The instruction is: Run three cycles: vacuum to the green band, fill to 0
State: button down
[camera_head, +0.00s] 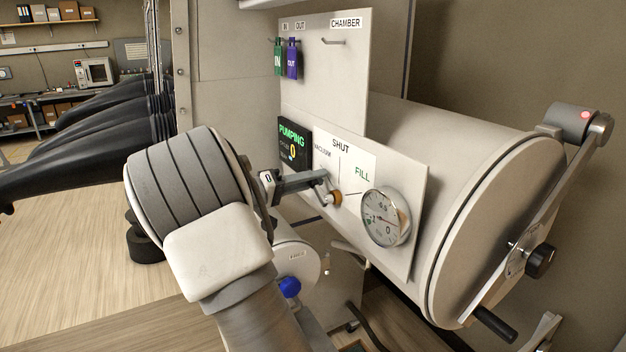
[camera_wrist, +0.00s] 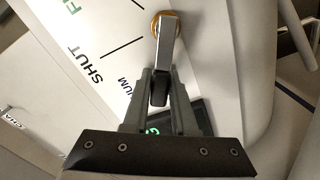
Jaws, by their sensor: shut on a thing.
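The valve handle (camera_wrist: 165,50) is a metal lever on a brass hub (camera_head: 335,198), on a white panel marked VACUUM, SHUT and FILL. It points to the VACUUM side. My gripper (camera_wrist: 161,88) is shut on the lever's dark outer end, one finger on each side; in the head view my gripper (camera_head: 318,180) partly covers it. The round gauge (camera_head: 384,217) is right of the valve; a red needle and a green patch at its left show, but the exact reading is too small to tell. The black display (camera_head: 294,143) reads PUMPING in green, with a yellow 0 below.
The chamber (camera_head: 430,150) is a large cylinder with its round door closed, crossed by a bar with a dark knob (camera_head: 540,261). IN and OUT tags (camera_head: 278,58) hang above the panel. Black gloves (camera_head: 100,125) stick out at left. A blue knob (camera_head: 289,287) is below my gripper.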

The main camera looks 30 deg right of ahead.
jog(key=c, duration=0.7)
grip_release()
jog(key=shift+a, duration=0.1)
jog(key=a, duration=0.5)
jog(key=a+b, duration=0.1)
jog(key=a, duration=0.5)
jog(key=w+a+b, duration=0.1)
jog(key=a, duration=0.5)
jog(key=shift+a, duration=0.1)
